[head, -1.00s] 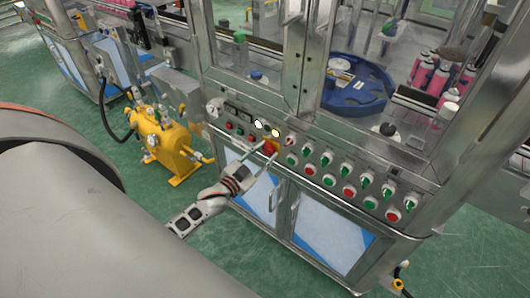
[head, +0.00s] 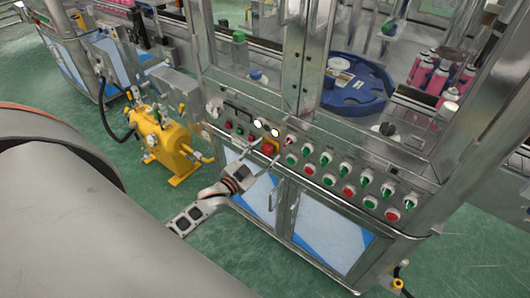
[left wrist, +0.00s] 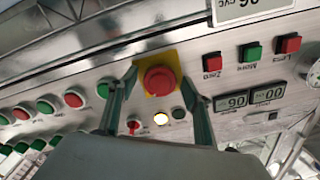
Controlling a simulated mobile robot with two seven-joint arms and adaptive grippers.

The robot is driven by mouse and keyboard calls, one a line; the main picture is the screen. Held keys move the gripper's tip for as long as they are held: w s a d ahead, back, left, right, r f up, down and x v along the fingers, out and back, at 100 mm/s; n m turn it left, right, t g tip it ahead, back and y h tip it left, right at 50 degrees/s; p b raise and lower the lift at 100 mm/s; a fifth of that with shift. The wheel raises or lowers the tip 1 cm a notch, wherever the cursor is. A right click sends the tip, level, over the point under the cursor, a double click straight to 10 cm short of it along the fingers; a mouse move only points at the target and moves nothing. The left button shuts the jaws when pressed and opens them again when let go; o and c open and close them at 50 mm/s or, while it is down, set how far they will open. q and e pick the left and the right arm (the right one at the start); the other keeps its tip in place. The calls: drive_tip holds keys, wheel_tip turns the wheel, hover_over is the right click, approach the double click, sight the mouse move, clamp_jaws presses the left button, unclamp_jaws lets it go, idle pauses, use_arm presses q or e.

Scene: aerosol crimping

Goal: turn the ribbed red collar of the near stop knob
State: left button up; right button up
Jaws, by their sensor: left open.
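The near stop knob (head: 268,148) is a red mushroom-like knob on a yellow square plate on the steel control panel. In the left wrist view the knob (left wrist: 159,80) sits centred between my two fingertips, against its yellow plate (left wrist: 148,58). My left gripper (head: 269,151) is open, with one finger on each side of the knob. I see a gap between each finger and the knob in the left wrist view; depth to the panel is hard to judge. The ribs on the collar are too small to make out. My right gripper is not in view.
Several green and red buttons and switches (head: 348,190) line the panel to the right. Digital displays (left wrist: 267,95) and small square buttons are close by. Cabinet doors with handles (head: 294,215) are below. A yellow machine (head: 172,145) stands left on the green floor.

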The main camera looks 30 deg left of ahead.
use_arm(q)
drive_tip(key=shift+s, duration=0.1)
drive_tip(key=s, duration=1.1)
drive_tip(key=shift+s+a, duration=0.4)
drive_tip(key=shift+a, duration=0.05)
drive_tip(key=s+d+f+g, duration=0.2)
drive_tip(key=s+d+f, duration=0.1)
drive_tip(key=d, duration=0.3)
drive_tip(key=s+d+f+n+g, duration=0.1)
drive_tip(key=s+d+f+g, duration=0.1)
drive_tip(key=s+d, duration=0.3)
drive_tip(key=s+d+f+n+g+h, duration=0.1)
drive_tip(key=s+d+f+g, duration=0.2)
drive_tip(key=d, duration=0.4)
wheel_tip(320, 180, down, 2)
drive_tip(key=shift+s+f, duration=0.1)
drive_tip(key=shift+s, duration=0.75)
idle(1.7)
